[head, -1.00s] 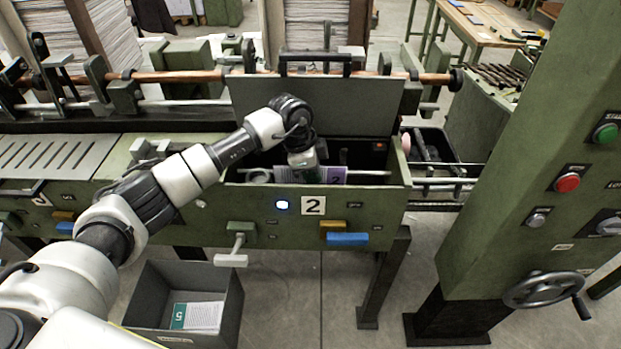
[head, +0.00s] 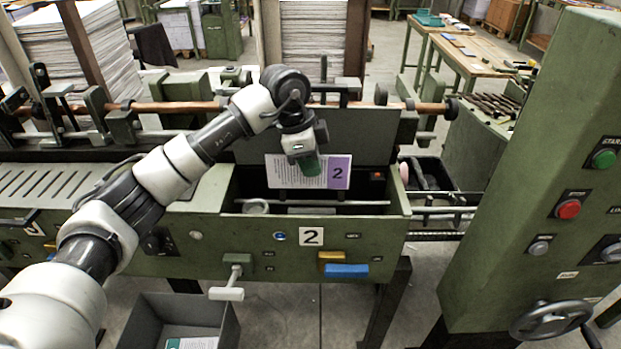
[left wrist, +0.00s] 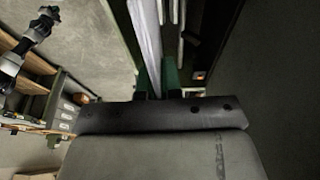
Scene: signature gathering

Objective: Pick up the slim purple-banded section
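The slim purple-banded section (head: 338,172) is a white printed sheet stack with a purple strip marked 2 at its right end. It hangs upright above the open pocket of station 2 (head: 222,203), in front of the raised dark lid. My left gripper (head: 308,166) is shut on its upper edge from above. In the left wrist view the green fingertips (left wrist: 157,78) stand on either side of the pale section (left wrist: 150,38), seen edge-on. My right arm appears small at the upper left of that view; its finger state is too small to tell.
The pocket has a front wall and a metal bar (head: 350,203) across it. A grey bin (head: 143,335) stands on the floor below, with a green-banded section inside. A green control column (head: 520,200) with a handwheel (head: 551,318) rises at right.

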